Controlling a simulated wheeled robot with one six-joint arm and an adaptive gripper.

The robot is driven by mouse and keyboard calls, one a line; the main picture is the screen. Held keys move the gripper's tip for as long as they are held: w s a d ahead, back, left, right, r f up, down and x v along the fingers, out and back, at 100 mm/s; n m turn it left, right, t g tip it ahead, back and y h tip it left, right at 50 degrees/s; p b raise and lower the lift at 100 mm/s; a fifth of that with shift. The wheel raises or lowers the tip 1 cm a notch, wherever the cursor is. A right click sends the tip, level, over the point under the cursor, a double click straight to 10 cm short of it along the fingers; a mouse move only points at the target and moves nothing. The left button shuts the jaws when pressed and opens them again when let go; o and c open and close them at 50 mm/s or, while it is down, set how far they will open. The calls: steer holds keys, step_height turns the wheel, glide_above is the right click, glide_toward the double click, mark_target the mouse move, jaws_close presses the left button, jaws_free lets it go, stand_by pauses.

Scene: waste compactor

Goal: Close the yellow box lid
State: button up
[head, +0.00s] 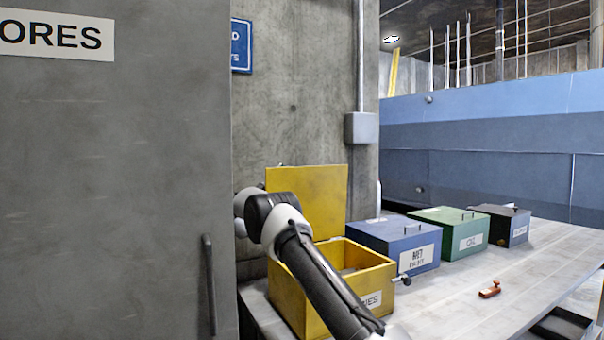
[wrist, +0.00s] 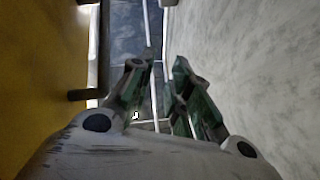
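The yellow box (head: 375,275) stands on the near left part of the bench, with its front panel partly covered by my arm. Its yellow lid (head: 310,195) is open and stands upright at the back of the box. In the wrist view a yellow surface (wrist: 40,70), apparently the lid's outer side, fills the left, and a dark bar (wrist: 88,95) sticks out from it. My gripper (wrist: 160,64) is between this surface and the concrete wall. Its fingers are partly apart and empty. In the head view the gripper is hidden behind the lid.
The concrete wall (wrist: 250,70) is close on the right in the wrist view. Blue (head: 375,240), green (head: 445,238) and dark (head: 517,228) boxes stand shut along the bench (head: 465,305). A small red object (head: 490,290) lies there. A grey door (head: 110,180) is at left.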

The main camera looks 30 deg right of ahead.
mark_target(303, 177)
steer(key=s+f+m+g+y, duration=0.1)
steer(key=s+f+m+g, duration=0.4)
steer(key=g, duration=0.4)
steer(key=shift+n, duration=0.4)
steer(key=x, duration=0.6)
steer(key=shift+w+d+r, duration=0.1)
steer(key=shift+w+d, duration=0.2)
steer(key=shift+d, duration=0.25)
steer(key=shift+c, duration=0.3)
jaws_close()
